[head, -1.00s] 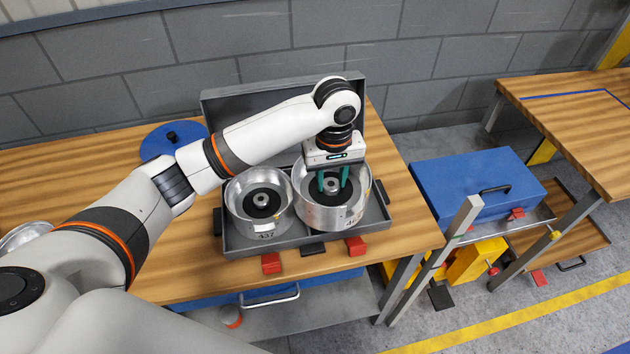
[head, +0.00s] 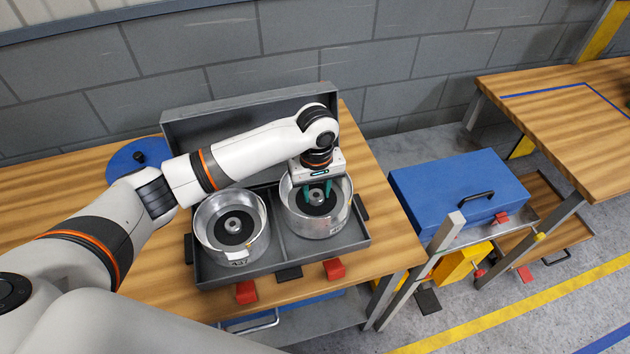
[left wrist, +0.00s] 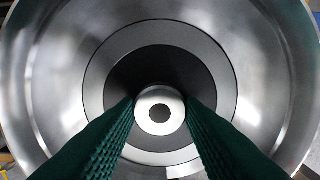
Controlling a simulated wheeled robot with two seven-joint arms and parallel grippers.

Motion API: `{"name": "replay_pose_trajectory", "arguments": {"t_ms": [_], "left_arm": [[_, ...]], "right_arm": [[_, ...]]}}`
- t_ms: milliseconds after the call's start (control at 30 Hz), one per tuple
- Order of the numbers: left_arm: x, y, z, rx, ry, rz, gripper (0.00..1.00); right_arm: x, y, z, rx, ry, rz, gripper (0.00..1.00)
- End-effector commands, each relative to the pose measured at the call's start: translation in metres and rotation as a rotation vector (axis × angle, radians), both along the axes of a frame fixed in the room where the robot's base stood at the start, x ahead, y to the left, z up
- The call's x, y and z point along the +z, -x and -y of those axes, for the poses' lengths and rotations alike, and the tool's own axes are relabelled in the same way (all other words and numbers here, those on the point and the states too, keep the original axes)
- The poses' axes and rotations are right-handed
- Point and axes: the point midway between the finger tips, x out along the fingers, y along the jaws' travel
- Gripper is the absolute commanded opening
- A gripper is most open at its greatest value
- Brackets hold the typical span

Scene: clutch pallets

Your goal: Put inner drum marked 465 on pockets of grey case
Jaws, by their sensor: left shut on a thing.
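The drum whose label seems to start with 46 (head: 330,228) is a silver round pan in the right compartment of the open grey case (head: 280,265). It looks level and low in the case; its underside is hidden. My left gripper (head: 318,197) points down inside it, green fingers shut on its central hub. In the left wrist view the fingertips (left wrist: 160,112) press both sides of the small bright hub (left wrist: 160,108), with the drum's wall (left wrist: 265,70) around them. A second silver drum marked 437 (head: 232,255) sits in the left compartment. My right gripper is not seen.
The case's raised lid (head: 205,118) stands behind the drums. Red latches (head: 334,268) hang at its front edge. A blue round lid with a black knob (head: 125,163) lies at left on the wooden table (head: 385,240). A blue case (head: 450,190) is on a stand to the right.

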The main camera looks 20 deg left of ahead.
Motion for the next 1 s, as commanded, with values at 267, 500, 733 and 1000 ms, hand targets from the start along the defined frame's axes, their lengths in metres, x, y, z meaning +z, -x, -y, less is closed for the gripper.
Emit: {"name": "replay_pose_trajectory", "arguments": {"t_ms": [267,500,733,1000], "left_arm": [[-0.024,-0.002,0.001,-0.001,0.004,0.007,0.0],[-0.033,-0.002,0.001,-0.002,0.005,0.009,0.0],[-0.038,0.0,0.0,-0.001,-0.001,0.001,0.37],[-0.038,0.0,0.0,-0.001,-0.001,0.001,0.57]], "right_arm": [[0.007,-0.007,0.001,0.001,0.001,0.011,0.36],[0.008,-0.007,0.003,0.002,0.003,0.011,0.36],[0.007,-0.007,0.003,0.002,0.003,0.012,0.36],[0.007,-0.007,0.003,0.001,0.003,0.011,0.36]]}}
